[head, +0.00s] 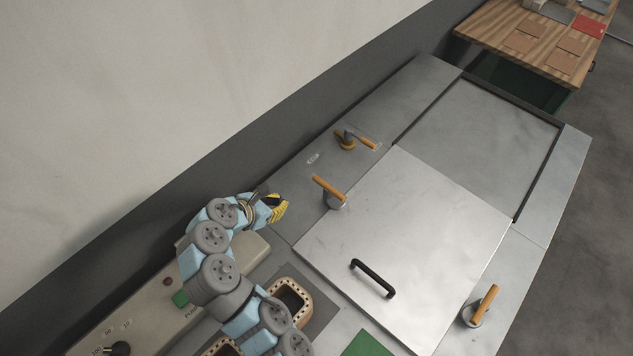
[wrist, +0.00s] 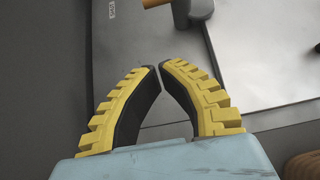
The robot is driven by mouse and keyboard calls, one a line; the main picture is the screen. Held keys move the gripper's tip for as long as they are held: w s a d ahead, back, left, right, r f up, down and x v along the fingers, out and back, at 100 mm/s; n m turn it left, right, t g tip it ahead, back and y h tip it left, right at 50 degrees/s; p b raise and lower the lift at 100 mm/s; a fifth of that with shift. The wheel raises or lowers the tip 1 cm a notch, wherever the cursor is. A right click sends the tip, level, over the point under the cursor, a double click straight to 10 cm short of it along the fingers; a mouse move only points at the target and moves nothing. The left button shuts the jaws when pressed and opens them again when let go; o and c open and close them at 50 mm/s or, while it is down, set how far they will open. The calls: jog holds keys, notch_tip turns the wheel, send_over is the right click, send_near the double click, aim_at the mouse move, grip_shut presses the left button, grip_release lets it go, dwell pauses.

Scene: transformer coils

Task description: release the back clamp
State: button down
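A clamp with an orange handle (head: 329,188) and a grey base (head: 336,202) stands at the wall-side edge of the silver lid (head: 420,230); I take this as the back clamp. Its handle points up and left in the head view. In the wrist view its orange handle (wrist: 155,3) and grey base (wrist: 195,9) show cut off at the top edge. My gripper (head: 280,207) is left of this clamp and apart from it. In the wrist view my gripper's yellow-backed fingers (wrist: 160,67) meet or nearly meet at the tips, with nothing between them.
Another orange-handled clamp (head: 482,306) stands at the lid's right side. An orange lever (head: 350,140) sits farther back on the bench. The lid bears a black handle (head: 373,278). A control panel (head: 150,310) and brown coil part (head: 290,298) lie near my arm. A wooden table (head: 535,40) is at top right.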

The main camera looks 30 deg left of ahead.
aim_at(329, 194)
jog(key=shift+s, duration=0.15)
jog(key=x, duration=1)
jog(key=shift+d+f+b, duration=0.1)
jog(key=shift+f+b, duration=0.05)
jog(key=shift+b, duration=0.15)
jog(key=w, duration=0.1)
jog(key=w+r, duration=0.1)
jog(key=shift+w+d, duration=0.2)
jog(key=shift+w, duration=0.1)
jog(key=shift+w+d, duration=0.2)
jog(key=shift+w, duration=0.45)
jog(key=shift+w, duration=0.15)
